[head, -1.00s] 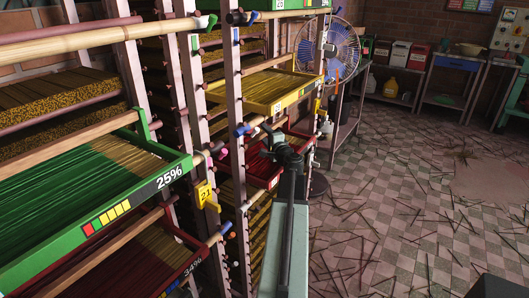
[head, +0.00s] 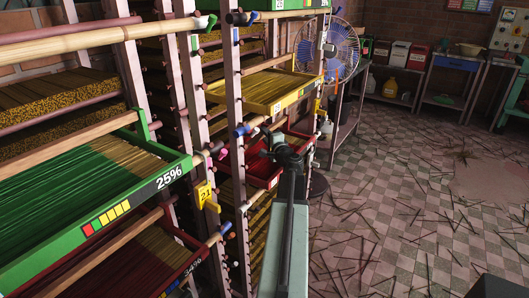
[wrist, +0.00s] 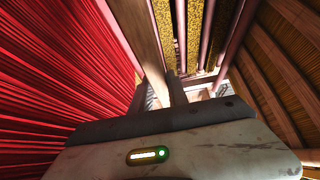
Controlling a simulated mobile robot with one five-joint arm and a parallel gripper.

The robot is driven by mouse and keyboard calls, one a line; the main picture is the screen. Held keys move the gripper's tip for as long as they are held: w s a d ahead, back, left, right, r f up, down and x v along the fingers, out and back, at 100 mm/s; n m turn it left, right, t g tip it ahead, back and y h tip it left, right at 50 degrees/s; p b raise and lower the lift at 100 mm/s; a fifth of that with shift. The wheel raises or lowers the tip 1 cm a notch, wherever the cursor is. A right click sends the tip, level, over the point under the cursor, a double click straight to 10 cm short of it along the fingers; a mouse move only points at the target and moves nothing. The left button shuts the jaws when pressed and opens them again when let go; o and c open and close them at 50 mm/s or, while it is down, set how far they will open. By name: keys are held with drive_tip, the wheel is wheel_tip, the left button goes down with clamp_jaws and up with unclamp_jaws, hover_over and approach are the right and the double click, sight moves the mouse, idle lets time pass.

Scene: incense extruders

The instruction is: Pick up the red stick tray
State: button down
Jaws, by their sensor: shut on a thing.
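The red stick tray (head: 258,175) sits in the middle rack, below a yellow tray, partly hidden behind my arm. My gripper (head: 277,143) is at the tray's front end in the head view, and its fingertips are hard to make out there. In the wrist view, the red sticks (wrist: 60,85) fill the left side, close beside my gripper (wrist: 165,112). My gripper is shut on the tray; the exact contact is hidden.
A green tray (head: 150,187) marked 25% juts out at the left, with a dark red tray (head: 190,268) marked 34% below it. The yellow tray (head: 270,92) is just above. Rack posts and pegs stand close by. The floor to the right is open, littered with sticks.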

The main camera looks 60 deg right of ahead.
drive_tip(key=shift+r, duration=0.1)
idle(0.8)
wheel_tip(320, 180, up, 7)
drive_tip(key=p, duration=0.8)
drive_tip(key=s+b, duration=0.1)
drive_tip(key=s, duration=1.9)
drive_tip(key=shift+a, duration=0.1)
